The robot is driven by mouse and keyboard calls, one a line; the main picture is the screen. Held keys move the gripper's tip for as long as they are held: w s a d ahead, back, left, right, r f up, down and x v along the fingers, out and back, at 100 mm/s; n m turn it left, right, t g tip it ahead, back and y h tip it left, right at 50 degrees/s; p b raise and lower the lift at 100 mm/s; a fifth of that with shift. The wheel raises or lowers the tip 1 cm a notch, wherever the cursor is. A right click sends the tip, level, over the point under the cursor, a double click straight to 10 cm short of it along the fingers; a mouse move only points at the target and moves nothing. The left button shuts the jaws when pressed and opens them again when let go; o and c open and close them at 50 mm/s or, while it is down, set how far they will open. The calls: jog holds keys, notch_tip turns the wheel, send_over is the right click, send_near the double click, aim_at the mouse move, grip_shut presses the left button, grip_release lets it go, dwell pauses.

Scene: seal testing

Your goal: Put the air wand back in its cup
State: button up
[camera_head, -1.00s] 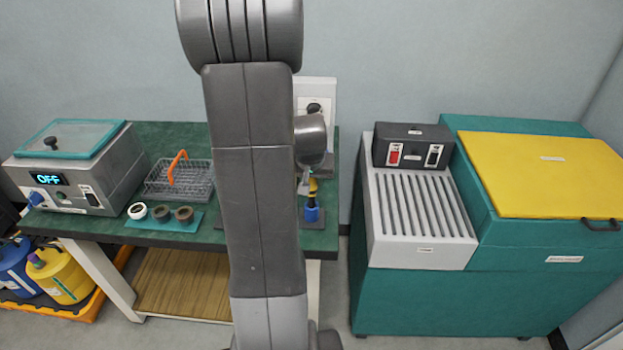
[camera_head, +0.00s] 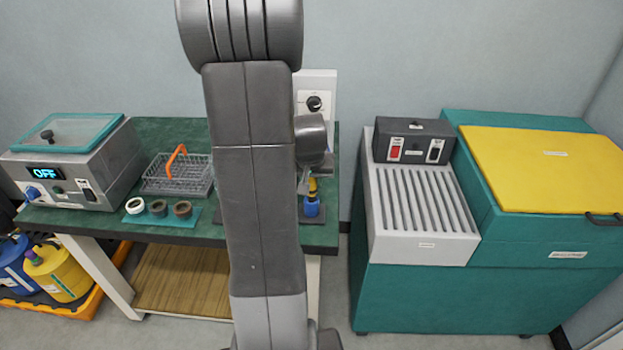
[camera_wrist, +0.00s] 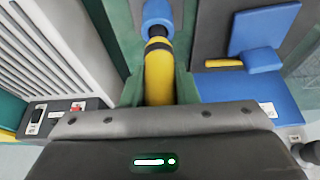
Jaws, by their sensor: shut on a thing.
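The air wand (camera_wrist: 159,78) is yellow with a black band and stands roughly upright between the fingers of my gripper (camera_wrist: 159,88), which is shut on it. The blue cup (camera_wrist: 157,11) is straight beyond the wand's lower end in the wrist view. In the head view the yellow wand (camera_head: 313,186) shows just above the blue cup (camera_head: 312,208), on a dark base at the bench's right end. The lower end appears to be at or inside the cup's mouth; the exact depth is hidden. My arm hides most of my gripper in the head view.
A blue fixture with a yellow piece (camera_wrist: 265,40) is close right of the wand in the wrist view. The slatted grey unit (camera_head: 420,215) stands across a gap to the right. A wire basket (camera_head: 178,178) and several rings (camera_head: 158,208) lie left on the bench.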

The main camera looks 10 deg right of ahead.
jog(key=shift+f+b, duration=0.4)
jog(key=o, duration=1.1)
jog(key=shift+r, duration=0.1)
notch_tip(320, 180, up, 10)
jog(key=p, duration=0.7)
jog(key=shift+r, duration=0.25)
jog(key=shift+f, duration=0.15)
notch_tip(320, 180, down, 10)
jog(key=b, duration=0.6)
jog(key=shift+r, duration=0.2)
